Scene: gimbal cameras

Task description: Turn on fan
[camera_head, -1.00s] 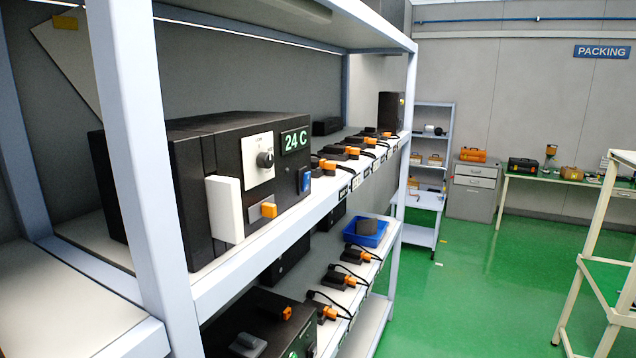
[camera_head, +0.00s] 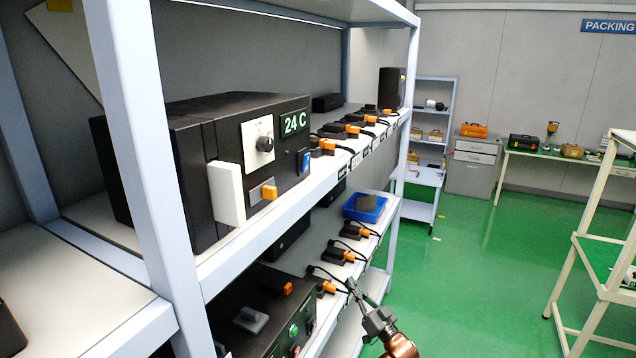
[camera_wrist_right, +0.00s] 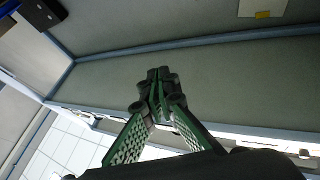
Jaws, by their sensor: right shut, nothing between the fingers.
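No thing is plainly recognisable as a fan. A black box unit (camera_head: 150,190) with a "24 C" display (camera_head: 295,123) stands on the middle shelf. Its front has a round knob (camera_head: 265,144), a white handle-like panel (camera_head: 226,192), an orange switch (camera_head: 269,192) and a blue switch (camera_head: 306,160). A second dark unit on the shelf below has a green button (camera_head: 294,330) and a grey knob (camera_head: 250,320). My right gripper (camera_head: 354,288) is shut and empty, in front of the lower shelf's edge; its closed fingers show in the right wrist view (camera_wrist_right: 157,76). My left gripper is not visible.
Orange plugs with black cables line the middle shelf (camera_head: 352,130) and the lower shelf (camera_head: 340,254). A blue bin (camera_head: 365,207) sits on the lower shelf. The green floor (camera_head: 470,270) right of the rack is open.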

